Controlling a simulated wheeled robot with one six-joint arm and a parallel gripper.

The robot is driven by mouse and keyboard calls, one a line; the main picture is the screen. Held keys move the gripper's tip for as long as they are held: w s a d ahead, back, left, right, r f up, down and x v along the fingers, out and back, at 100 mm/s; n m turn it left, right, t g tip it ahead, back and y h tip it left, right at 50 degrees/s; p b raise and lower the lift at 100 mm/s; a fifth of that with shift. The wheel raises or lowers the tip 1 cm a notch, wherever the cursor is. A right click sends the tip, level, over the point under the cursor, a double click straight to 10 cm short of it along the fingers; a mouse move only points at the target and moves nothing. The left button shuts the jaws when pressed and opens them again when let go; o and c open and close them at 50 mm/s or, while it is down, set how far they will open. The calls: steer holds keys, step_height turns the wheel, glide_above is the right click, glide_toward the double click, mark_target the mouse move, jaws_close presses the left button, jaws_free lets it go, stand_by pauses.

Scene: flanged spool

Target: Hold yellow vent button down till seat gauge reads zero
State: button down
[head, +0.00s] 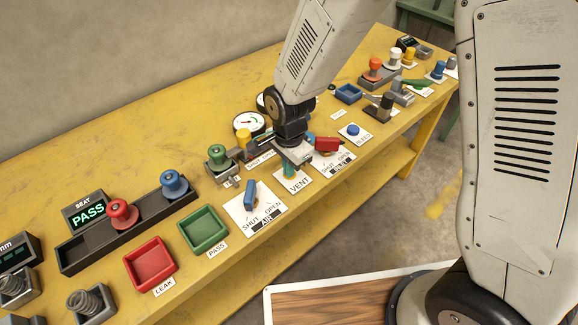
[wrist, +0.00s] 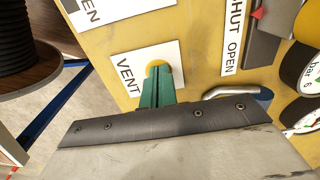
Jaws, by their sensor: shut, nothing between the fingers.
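The yellow vent button (wrist: 157,67) shows as a small yellow patch on the white VENT plate (wrist: 129,76) in the wrist view, mostly covered by my green fingertips. My gripper (wrist: 160,82) is shut and empty, pointing down over the button; it also shows in the head view (head: 290,171) above the VENT plate. I cannot tell whether the tips touch the button or how far it is pressed. A round gauge (head: 249,122) stands behind; another is partly hidden by my arm. Their readings are too small to tell. A SEAT display (head: 88,211) reads PASS in green.
A blue-handled AIR valve (head: 250,196) is left of the VENT plate, and a red-handled valve (head: 328,145) is to its right. A blue BLEED button (head: 353,130) is farther right. Green (head: 204,247) and red (head: 150,283) trays lie left on the yellow bench (head: 130,130).

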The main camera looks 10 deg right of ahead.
steer(key=shift+s+d+f, duration=0.2)
steer(key=shift+s+f, duration=0.1)
steer(key=shift+f, duration=0.05)
stand_by(0.3)
step_height(320, 180, up, 15)
steer(key=shift+w+a+f, duration=0.15)
steer(key=shift+w+a, duration=0.05)
steer(key=shift+w, duration=0.1)
stand_by(0.6)
steer(key=s+d+r+n, duration=0.5)
steer(key=s+d+r, duration=0.1)
steer(key=s+d, duration=0.4)
steer(key=s+d+r+n+t, duration=0.1)
steer(key=s+d+r+n, duration=0.5)
steer(key=s+d, duration=0.4)
steer(key=shift+d+r, duration=0.25)
steer(key=shift+d, duration=0.15)
